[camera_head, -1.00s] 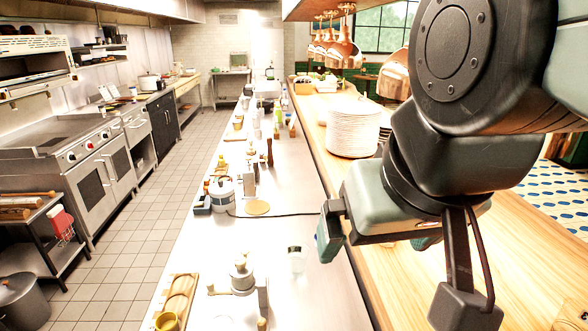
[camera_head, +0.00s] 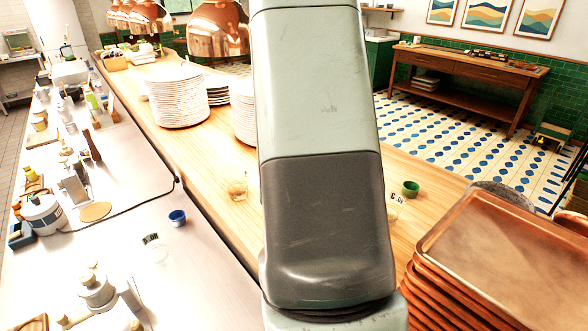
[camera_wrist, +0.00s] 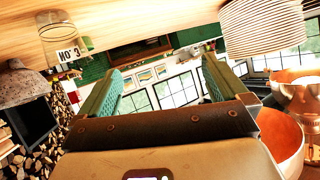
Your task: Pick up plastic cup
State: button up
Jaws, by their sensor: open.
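Clear see-through cups show in the head view. One cup (camera_head: 157,252) with a dark-marked label stands on the metal counter. Another small clear cup (camera_head: 238,187) is on the wooden counter. A third, labelled cup (camera_head: 393,212) is partly hidden behind my arm; its label reads upside down. I cannot tell which is the plastic cup. In the wrist view, a clear cup (camera_wrist: 57,40) labelled "NO 3" is at upper left, in an upside-down scene. My gripper (camera_wrist: 162,88) is open and empty, apart from that cup. My arm hides the gripper in the head view.
Stacked copper trays (camera_head: 500,250) fill the lower right. Plate stacks (camera_head: 180,97) stand farther back. Copper lamps (camera_head: 218,28) hang above.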

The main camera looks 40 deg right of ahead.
jog(key=s+d+f+m+g+h, duration=0.1)
jog(key=s+d+f+g+h, duration=0.15)
jog(key=s, duration=0.35)
jog(key=s+d+f+m+g+h, duration=0.1)
jog(key=s+d+f+h, duration=0.1)
jog(key=s+d+f, duration=0.3)
send_near(396, 193)
jog(key=shift+s+d+h, duration=0.1)
jog(key=shift+d+h, duration=0.1)
jog(key=shift+h, duration=0.05)
jog(key=shift+f+x, duration=0.15)
jog(key=shift+x, duration=1.4)
jog(key=shift+f+x, duration=0.15)
jog(key=shift+x, duration=1.4)
jog(key=shift+a, duration=0.15)
jog(key=shift+c, duration=0.5)
jog(key=c, duration=0.6)
